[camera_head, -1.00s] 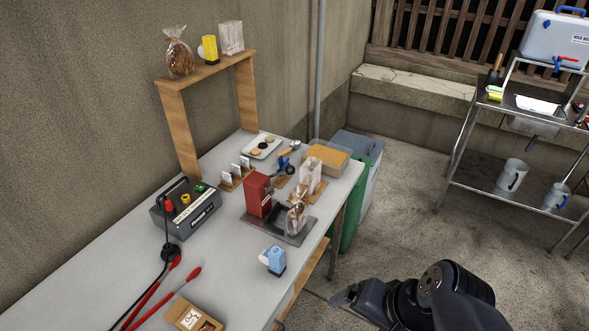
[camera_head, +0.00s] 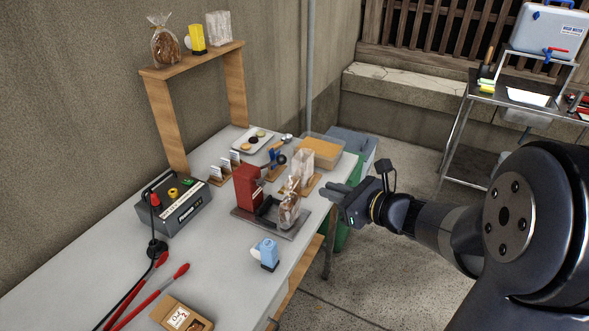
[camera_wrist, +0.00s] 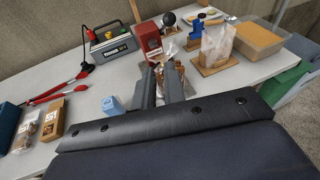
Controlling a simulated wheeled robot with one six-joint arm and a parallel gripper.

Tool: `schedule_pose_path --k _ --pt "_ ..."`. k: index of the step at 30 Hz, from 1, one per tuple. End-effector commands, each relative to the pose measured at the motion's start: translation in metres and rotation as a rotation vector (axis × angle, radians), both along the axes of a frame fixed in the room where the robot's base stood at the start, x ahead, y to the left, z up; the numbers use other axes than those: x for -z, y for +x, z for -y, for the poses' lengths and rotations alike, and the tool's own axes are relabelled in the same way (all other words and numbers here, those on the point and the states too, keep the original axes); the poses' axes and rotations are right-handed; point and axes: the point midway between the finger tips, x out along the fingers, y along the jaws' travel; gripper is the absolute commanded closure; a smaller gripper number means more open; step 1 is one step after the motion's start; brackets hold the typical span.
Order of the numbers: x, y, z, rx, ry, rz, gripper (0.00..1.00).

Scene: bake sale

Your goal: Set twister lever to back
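The twister appears to be the red machine (camera_head: 247,187) on a dark base plate near the table's right edge. It also shows in the wrist view (camera_wrist: 148,40). A black ball knob (camera_head: 281,159) shows just behind it, also in the wrist view (camera_wrist: 169,19); I cannot tell whether it belongs to the twister's lever. A clear bag of brown baked goods (camera_head: 289,211) stands at the machine's front. My gripper (camera_head: 334,194) is just right of the table edge, pointing left towards the bag. In the wrist view its fingers (camera_wrist: 161,80) are apart and empty.
A wooden stand with a clear bag (camera_head: 303,165), an orange-filled tub (camera_head: 321,151) and a white tray (camera_head: 252,140) sit behind the machine. A blue-and-white item (camera_head: 266,252) is in front. A grey sealer box (camera_head: 172,207) and red handles (camera_head: 150,290) lie left.

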Motion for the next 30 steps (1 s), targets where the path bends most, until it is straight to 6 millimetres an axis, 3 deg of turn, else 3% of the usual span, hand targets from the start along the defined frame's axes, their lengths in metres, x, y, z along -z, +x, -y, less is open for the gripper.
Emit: schedule_pose_path --k 4,8,22,30 --pt "0.003 0.016 0.006 0.063 0.084 -0.037 1.0" --pt "0.004 0.024 0.001 0.07 0.095 -0.042 1.0" --pt "0.026 0.085 -0.065 0.065 0.091 -0.042 1.0" --pt "0.022 0.109 -0.088 0.068 0.092 -0.039 1.0"
